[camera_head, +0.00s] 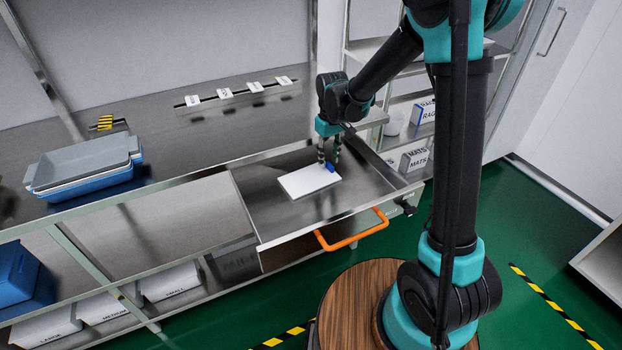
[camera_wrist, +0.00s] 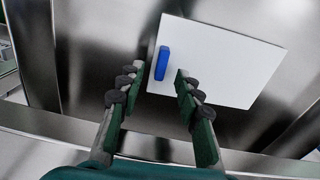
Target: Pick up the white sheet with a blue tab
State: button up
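The white sheet (camera_head: 306,182) lies flat on the bottom of an open metal drawer (camera_head: 262,219). Its blue tab (camera_head: 331,167) is at the sheet's right end in the head view. The sheet also shows in the wrist view (camera_wrist: 230,65), with the blue tab (camera_wrist: 162,63) on its left part. My gripper (camera_head: 329,161) points down over the drawer beside the tab. In the wrist view my gripper (camera_wrist: 158,72) is open, with one finger on either side of the tab's line. Nothing is held. Whether the fingertips touch the sheet cannot be told.
An orange handle (camera_head: 352,230) is on the drawer's front. Stacked blue and grey trays (camera_head: 84,168) stand on the bench at left. A labelled rail (camera_head: 235,93) is at the back. Labelled boxes sit on the shelves below and at right.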

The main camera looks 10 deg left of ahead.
jog(key=shift+f, duration=0.9)
grip_shut()
